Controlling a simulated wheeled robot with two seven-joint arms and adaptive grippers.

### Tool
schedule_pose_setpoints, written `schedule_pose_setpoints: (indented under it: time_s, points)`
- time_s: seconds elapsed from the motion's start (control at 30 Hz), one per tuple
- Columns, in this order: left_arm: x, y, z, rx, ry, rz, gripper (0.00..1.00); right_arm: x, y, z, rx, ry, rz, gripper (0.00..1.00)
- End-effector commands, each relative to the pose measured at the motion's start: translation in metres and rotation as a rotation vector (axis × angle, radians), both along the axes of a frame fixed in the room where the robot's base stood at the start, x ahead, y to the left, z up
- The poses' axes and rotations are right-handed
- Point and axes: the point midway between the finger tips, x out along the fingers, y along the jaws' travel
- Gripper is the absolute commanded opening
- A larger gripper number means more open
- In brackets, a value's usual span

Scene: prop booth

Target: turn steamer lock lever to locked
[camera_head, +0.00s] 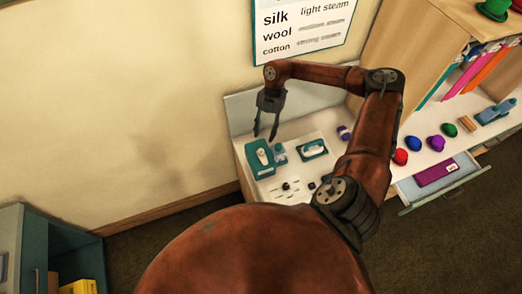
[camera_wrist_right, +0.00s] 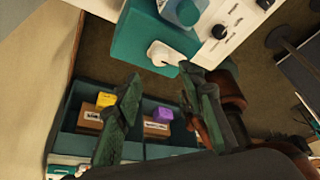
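A teal steamer unit (camera_head: 254,170) stands at the left end of the white counter; it also shows in the wrist view (camera_wrist_right: 135,42). A white lever-like handle (camera_head: 262,156) sits on its face and shows larger in the wrist view (camera_wrist_right: 163,52). I cannot tell whether the lever is locked. My right gripper (camera_head: 265,136) hangs above the unit, fingers pointing down, apart and empty. In the wrist view its fingertips (camera_wrist_right: 160,75) are just below the white handle, with no clear contact. My left gripper is not in view.
A panel with black knobs (camera_head: 286,186) lies beside the unit. A teal item with a white handle (camera_head: 313,149) is to its right. A wall is close behind. A teal cabinet (camera_head: 35,245) holds boxes.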

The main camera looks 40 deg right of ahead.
Motion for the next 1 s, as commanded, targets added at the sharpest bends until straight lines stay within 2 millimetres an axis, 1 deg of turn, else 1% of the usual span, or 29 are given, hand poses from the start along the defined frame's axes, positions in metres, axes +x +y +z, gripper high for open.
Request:
schedule_pose_setpoints:
  time_s: [0.07, 0.2, 0.4, 0.6, 0.73, 0.97, 1.0]
  points:
    - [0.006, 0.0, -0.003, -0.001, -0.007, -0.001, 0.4, 0.0, 0.001, -0.007, 0.0, 0.001, 0.0, 0.37]
    - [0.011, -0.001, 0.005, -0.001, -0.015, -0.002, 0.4, -0.004, 0.007, -0.019, 0.001, 0.004, 0.002, 0.37]
    - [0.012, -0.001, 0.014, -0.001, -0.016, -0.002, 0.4, -0.009, 0.018, -0.048, 0.001, 0.004, 0.001, 0.37]
    - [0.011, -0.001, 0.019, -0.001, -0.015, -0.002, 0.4, -0.012, 0.026, -0.069, 0.001, 0.0, 0.001, 0.37]
    - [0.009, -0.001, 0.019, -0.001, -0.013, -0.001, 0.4, -0.014, 0.027, -0.074, 0.001, 0.001, 0.001, 0.37]
    - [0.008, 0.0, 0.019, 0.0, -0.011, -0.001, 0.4, -0.014, 0.027, -0.075, 0.0, 0.0, 0.001, 0.37]
    - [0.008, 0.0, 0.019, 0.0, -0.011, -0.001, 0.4, -0.014, 0.027, -0.075, 0.0, 0.0, 0.001, 0.34]
